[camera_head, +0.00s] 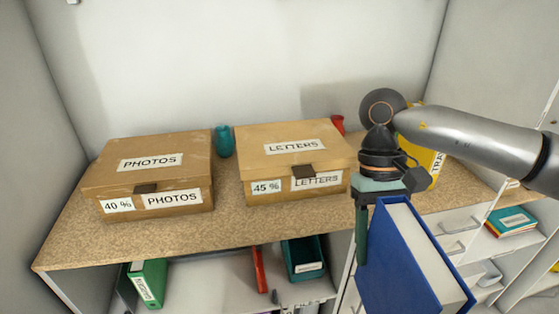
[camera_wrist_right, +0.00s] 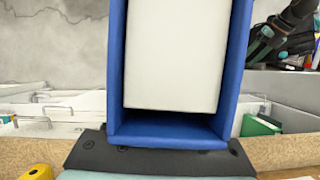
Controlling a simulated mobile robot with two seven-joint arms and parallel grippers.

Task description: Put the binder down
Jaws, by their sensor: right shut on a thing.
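A blue binder (camera_head: 395,262) with white pages is held by my right gripper (camera_head: 376,205) in front of the right part of the counter. The gripper is shut on it, and the binder hangs tilted below the wrist, its lower end cut off by the picture edge. In the right wrist view the binder (camera_wrist_right: 118,75) fills the middle, its page block facing the camera. The gripper's dark pad edge (camera_wrist_right: 150,160) shows at the bottom.
A brown counter (camera_head: 225,235) bears a PHOTOS box (camera_head: 110,180), a LETTERS box (camera_head: 280,160), a teal vase (camera_head: 223,141) and a red cup (camera_head: 338,123). A yellow item (camera_head: 428,158) stands behind my arm. Below are a green binder (camera_head: 150,282), a red book (camera_head: 259,270) and a teal bin (camera_head: 301,260).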

